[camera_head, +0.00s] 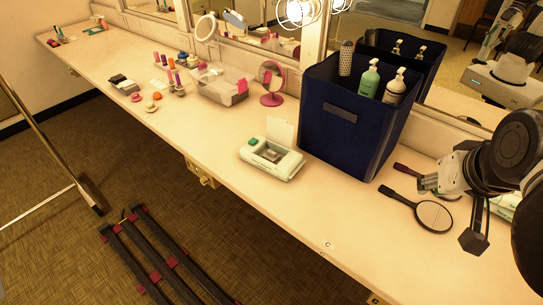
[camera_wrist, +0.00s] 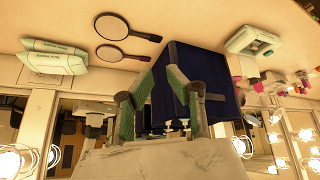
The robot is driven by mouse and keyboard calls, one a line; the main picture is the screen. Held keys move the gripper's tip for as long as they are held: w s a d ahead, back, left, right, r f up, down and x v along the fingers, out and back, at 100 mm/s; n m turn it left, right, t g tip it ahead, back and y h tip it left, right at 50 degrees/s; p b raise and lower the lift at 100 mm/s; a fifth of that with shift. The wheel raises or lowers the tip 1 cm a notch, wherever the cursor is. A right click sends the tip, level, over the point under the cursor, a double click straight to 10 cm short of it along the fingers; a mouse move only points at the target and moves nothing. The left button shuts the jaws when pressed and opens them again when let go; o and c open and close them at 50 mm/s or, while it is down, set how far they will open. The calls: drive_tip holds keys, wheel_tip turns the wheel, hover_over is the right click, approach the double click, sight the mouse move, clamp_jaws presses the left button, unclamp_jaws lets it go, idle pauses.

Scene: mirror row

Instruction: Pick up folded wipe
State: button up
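A white box (camera_head: 285,168) with a raised lid and a green button stands on the counter left of the blue bin in the head view. Its opening holds a small greyish thing (camera_head: 270,155), possibly the folded wipe; it is too small to be sure. The box also shows in the wrist view (camera_wrist: 240,42), at upper right. My gripper (camera_head: 428,184) is at the right of the head view, above the counter and the hand mirrors, right of the bin and well apart from the box. In the wrist view its green-padded fingers (camera_wrist: 160,80) are apart with nothing between them.
The tall blue bin (camera_head: 340,120) with bottles stands between my gripper and the box. Hand mirrors (camera_head: 433,216) lie below my gripper. White-green packs (camera_wrist: 55,60) lie at left in the wrist view. A pink mirror (camera_head: 271,82) stands behind the box. The counter's front is clear.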

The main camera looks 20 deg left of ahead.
drive_tip(key=w+a+r+n+g, duration=0.2)
drive_tip(key=w+a+r+n, duration=0.1)
drive_tip(key=w+a, duration=0.55)
drive_tip(key=n+g+p, duration=0.2)
drive_tip(key=n+g, duration=0.2)
drive_tip(key=n, duration=0.5)
hover_over(272, 152)
wheel_tip(272, 152, down, 23)
drive_tip(key=shift+d+r, duration=0.1)
drive_tip(key=shift+d, duration=0.05)
drive_tip(key=shift+w+a+f, duration=0.1)
drive_tip(key=shift+a+f, duration=0.05)
drive_tip(key=shift+f, duration=1.15)
drive_tip(key=shift+a+f, duration=0.1)
drive_tip(key=shift+f, duration=1.15)
clamp_jaws()
